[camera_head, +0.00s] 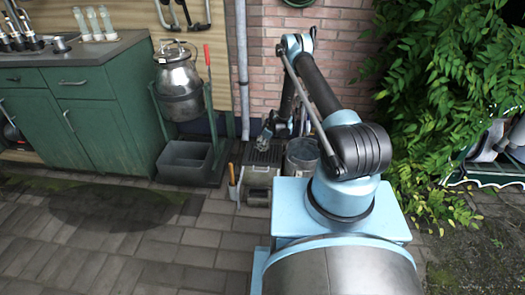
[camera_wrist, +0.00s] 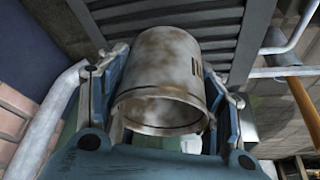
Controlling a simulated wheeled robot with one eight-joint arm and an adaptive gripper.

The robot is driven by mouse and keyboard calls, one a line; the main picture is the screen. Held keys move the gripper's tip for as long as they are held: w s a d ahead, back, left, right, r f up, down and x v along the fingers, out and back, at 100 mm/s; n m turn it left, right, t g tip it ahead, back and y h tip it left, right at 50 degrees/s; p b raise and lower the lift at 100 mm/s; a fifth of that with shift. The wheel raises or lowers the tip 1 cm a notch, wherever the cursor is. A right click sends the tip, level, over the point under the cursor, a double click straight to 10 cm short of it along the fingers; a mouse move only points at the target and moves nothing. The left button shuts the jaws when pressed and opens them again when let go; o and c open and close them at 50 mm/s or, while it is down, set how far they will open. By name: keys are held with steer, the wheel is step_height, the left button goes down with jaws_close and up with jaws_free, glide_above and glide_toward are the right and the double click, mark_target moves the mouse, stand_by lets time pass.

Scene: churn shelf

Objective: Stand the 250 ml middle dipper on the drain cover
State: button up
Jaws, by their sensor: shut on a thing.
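The dipper (camera_wrist: 165,65) is a dull, brown-stained metal cup with small dark marks on its side. In the wrist view it sits between the two fingers of my gripper (camera_wrist: 160,80), which is shut on it. Its open rim faces the wrist camera. The dark slatted drain cover (camera_wrist: 214,24) lies behind the cup in that view. In the head view my gripper (camera_head: 266,139) is low by the brick wall, over the drain cover (camera_head: 262,157), and the cup is small there. I cannot tell whether the cup's base touches the slats.
A grey metal bucket (camera_head: 302,157) stands right of the drain cover. A wooden-handled tool (camera_head: 235,183) stands at its front left. A grey trough (camera_head: 185,161) sits below the milk can (camera_head: 178,82) on the green stand. A pale downpipe (camera_head: 242,70) runs down the wall. The paving in front is clear.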

steer(key=shift+f, duration=2)
steer(key=o, duration=1.1)
steer(key=shift+o, duration=0.2)
